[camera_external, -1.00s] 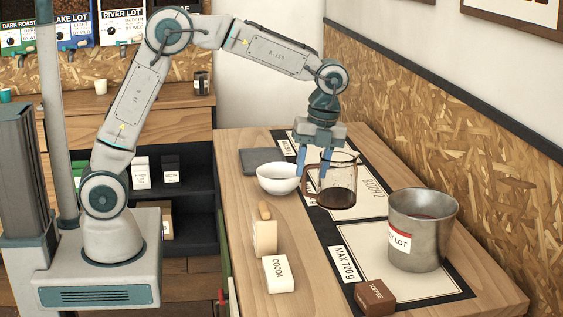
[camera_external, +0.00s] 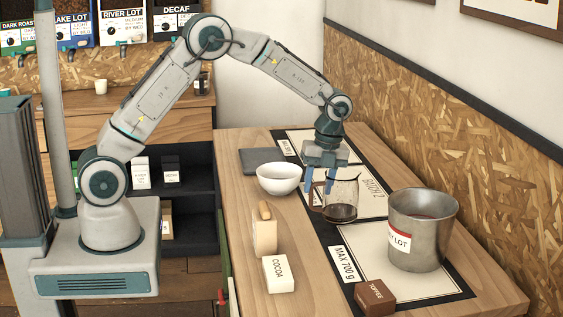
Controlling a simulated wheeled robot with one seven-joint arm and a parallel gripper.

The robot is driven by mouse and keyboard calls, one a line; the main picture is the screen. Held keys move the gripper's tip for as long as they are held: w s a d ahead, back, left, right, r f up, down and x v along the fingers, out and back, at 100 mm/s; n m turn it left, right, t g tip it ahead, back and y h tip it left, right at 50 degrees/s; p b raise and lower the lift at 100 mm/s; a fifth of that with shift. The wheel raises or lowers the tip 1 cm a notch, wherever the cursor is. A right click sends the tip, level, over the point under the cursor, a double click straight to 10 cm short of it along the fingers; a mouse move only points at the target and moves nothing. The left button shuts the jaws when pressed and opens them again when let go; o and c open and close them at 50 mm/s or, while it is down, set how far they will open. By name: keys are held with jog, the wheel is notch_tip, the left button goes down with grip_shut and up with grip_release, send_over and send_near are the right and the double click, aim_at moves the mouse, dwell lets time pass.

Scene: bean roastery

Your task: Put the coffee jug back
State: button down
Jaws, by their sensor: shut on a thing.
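The coffee jug (camera_external: 341,211) is clear glass with dark coffee low inside and a brown handle on its left. My gripper (camera_external: 318,192) points down and is shut on the jug at its handle side. The jug looks upright, over the upper panel of the black mat (camera_external: 322,227), near the "BATCH 2" print. I cannot tell whether its base touches the mat. The fingers hide part of the handle.
A metal bin (camera_external: 420,243) stands close, right and nearer the camera. A white bowl (camera_external: 279,179) is left of the jug. A wooden-handled tool (camera_external: 265,235), a COCOA box (camera_external: 278,274) and a TOFFEE box (camera_external: 375,297) stand nearer the camera.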

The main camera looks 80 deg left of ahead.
jog(key=shift+f, duration=1.3)
jog(key=shift+f, duration=0.1)
jog(key=shift+f, duration=0.15)
jog(key=c, duration=0.9)
grip_release()
jog(key=shift+o, duration=0.2)
